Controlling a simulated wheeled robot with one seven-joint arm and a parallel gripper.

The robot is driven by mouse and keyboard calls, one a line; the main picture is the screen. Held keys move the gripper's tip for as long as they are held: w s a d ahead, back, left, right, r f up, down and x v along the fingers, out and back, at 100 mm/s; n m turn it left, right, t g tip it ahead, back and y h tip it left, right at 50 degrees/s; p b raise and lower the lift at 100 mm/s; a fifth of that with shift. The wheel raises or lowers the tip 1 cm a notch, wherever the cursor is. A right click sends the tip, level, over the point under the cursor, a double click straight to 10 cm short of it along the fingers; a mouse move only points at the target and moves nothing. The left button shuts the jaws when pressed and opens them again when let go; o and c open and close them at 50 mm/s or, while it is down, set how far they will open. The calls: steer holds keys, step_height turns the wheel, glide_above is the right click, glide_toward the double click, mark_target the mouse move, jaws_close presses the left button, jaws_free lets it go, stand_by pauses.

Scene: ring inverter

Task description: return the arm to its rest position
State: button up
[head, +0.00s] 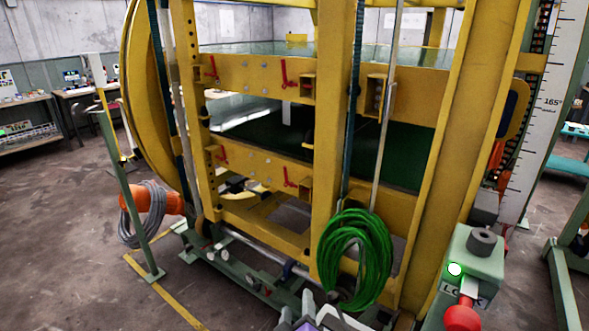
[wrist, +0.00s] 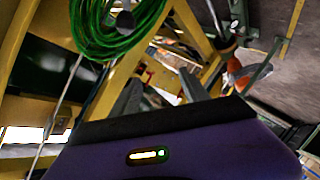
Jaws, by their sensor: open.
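My gripper (wrist: 160,88) shows in the wrist view as two grey fingers standing apart above a purple body, with nothing seen between them. In the head view only the top of my gripper (head: 308,308) shows at the bottom edge, in front of the yellow ring inverter frame (head: 328,150). It is below and left of a coil of green cable (head: 353,262) hanging on the frame. The same green coil (wrist: 115,35) is at the top left of the wrist view. Most of my arm is out of view.
A green control post (head: 474,262) with a red knob (head: 463,315) stands at the right. At the left are a green barrier post (head: 125,190), an orange part (head: 155,198) and a grey cable coil (head: 140,225). Clear floor (head: 60,240) lies at the left.

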steer(key=s+d+r+m, duration=0.2)
steer(key=s+d, duration=0.4)
steer(key=s, duration=0.8)
steer(key=s+d+r+m, duration=0.2)
steer(key=s+d+m, duration=0.2)
steer(key=s, duration=1)
steer(key=s+d+r+m, duration=0.2)
steer(key=s+d, duration=0.7)
steer(key=s, duration=0.6)
steer(key=shift+m+y, duration=0.4)
steer(key=shift+d+r, duration=0.1)
